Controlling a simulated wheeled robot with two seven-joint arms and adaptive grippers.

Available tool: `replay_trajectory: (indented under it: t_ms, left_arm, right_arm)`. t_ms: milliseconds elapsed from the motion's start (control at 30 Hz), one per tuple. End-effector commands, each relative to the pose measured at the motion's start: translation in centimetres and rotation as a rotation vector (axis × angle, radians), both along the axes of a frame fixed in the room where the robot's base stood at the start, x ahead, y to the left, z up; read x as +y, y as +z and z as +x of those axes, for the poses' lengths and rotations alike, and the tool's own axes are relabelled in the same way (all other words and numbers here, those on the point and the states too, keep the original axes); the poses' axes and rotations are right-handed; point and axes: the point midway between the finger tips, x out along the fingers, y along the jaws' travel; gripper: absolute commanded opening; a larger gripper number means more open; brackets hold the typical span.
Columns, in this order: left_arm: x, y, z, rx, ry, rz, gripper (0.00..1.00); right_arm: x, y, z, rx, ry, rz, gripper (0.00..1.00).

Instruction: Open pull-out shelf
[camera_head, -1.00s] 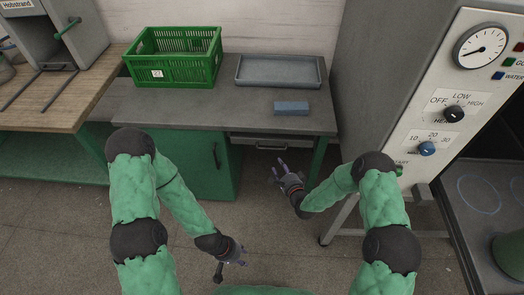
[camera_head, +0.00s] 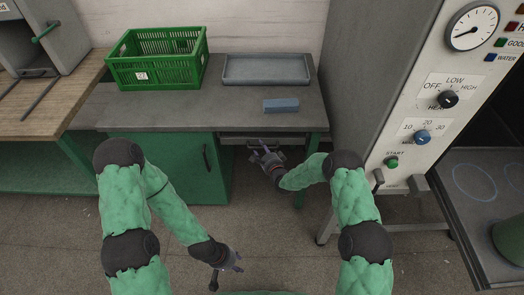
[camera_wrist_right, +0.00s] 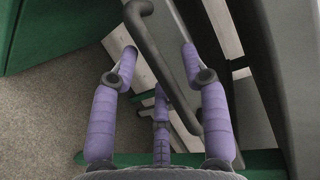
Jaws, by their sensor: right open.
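The pull-out shelf (camera_head: 234,138) is a narrow grey front under the right part of the grey worktop, and it looks closed. Its handle is largely hidden by my right gripper (camera_head: 264,153) in the head view. In the right wrist view the dark bar handle (camera_wrist_right: 166,62) runs between the purple fingers of my open right gripper (camera_wrist_right: 160,68). I cannot tell whether any finger touches it. My left gripper (camera_head: 230,260) hangs low over the floor, away from the shelf; its finger opening is unclear.
The grey worktop (camera_head: 180,110) carries a green crate (camera_head: 158,72), a grey tray (camera_head: 266,82) and a blue block (camera_head: 281,105). A green cabinet door (camera_head: 170,165) is left of the shelf. A control panel machine (camera_head: 400,150) stands to the right. The floor in front is clear.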

Motion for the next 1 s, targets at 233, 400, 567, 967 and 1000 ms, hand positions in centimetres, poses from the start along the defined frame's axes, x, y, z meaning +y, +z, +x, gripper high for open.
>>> replay_trajectory:
  t_ms: [233,400,567,967,1000]
  left_arm:
    - [0.0,0.0,0.0,0.0,0.0,0.0,0.4]
    - [0.0,0.0,0.0,0.0,0.0,0.0,0.4]
    - [0.0,0.0,0.0,0.0,0.0,0.0,0.4]
    - [0.0,1.0,0.0,0.0,0.0,0.0,0.4]
    - [0.0,1.2,0.0,0.0,0.0,0.0,0.4]
  right_arm:
    - [0.0,0.0,0.1,0.0,0.0,0.0,0.46]
    - [0.0,0.0,0.1,0.0,0.0,0.0,0.07]
    - [0.0,0.0,0.1,0.0,0.0,0.0,0.0]
    - [0.0,0.0,-2.9,0.007,0.0,0.0,0.0]
    - [0.0,0.1,-3.6,0.006,0.0,0.001,0.0]
